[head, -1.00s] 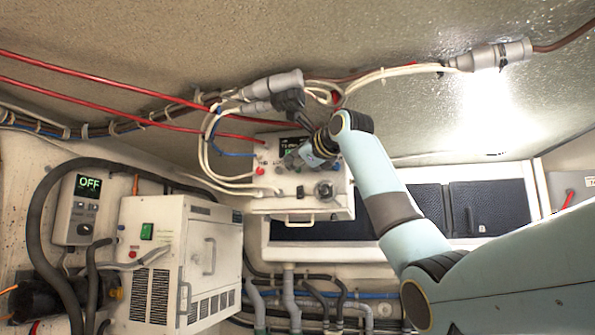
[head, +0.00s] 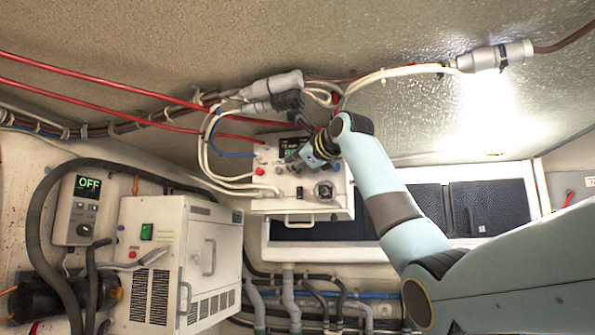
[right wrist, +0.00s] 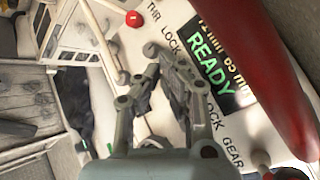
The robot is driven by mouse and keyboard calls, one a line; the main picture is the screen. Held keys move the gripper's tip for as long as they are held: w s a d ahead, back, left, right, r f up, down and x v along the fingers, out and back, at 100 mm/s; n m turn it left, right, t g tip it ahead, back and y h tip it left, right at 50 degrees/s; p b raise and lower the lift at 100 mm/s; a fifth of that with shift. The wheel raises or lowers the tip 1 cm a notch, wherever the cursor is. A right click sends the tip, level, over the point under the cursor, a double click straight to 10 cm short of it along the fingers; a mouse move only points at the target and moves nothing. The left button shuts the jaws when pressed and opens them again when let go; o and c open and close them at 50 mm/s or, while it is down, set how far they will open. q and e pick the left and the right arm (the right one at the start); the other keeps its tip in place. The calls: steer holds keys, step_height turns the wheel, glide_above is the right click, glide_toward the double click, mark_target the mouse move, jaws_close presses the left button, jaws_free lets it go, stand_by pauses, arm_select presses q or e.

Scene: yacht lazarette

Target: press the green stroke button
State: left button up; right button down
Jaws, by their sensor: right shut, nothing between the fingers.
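The control box (head: 302,207) is pale, with a lit display (head: 292,147), a red button (head: 259,171) and a dark round knob (head: 324,191) on its face. The display (right wrist: 213,68) reads READY in the right wrist view. My right gripper (head: 301,160) is over the upper part of this face, just below the display. In the right wrist view its fingers (right wrist: 155,80) are shut and empty, close to the panel beside the READY display. I cannot make out a green stroke button on the face; the gripper covers part of it. My left gripper is not in view.
A white unit (head: 200,262) with a green switch (head: 147,231) stands at the left, beside a grey controller (head: 78,212) reading OFF. Red cables (head: 110,82) and white cables run above and beside the control box. A thick red cable (right wrist: 272,75) passes close to the right wrist camera.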

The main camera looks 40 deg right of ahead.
steer(key=shift+w+d, duration=0.25)
steer(key=shift+d, duration=0.05)
stand_by(0.6)
steer(key=shift+a, duration=0.1)
steer(key=shift+s+a, duration=0.55)
steer(key=shift+b, duration=0.3)
steer(key=s+a+b, duration=0.1)
steer(key=s+a, duration=0.2)
steer(key=shift+s+a+b, duration=0.1)
steer(key=shift+a+b, duration=0.3)
stand_by(0.8)
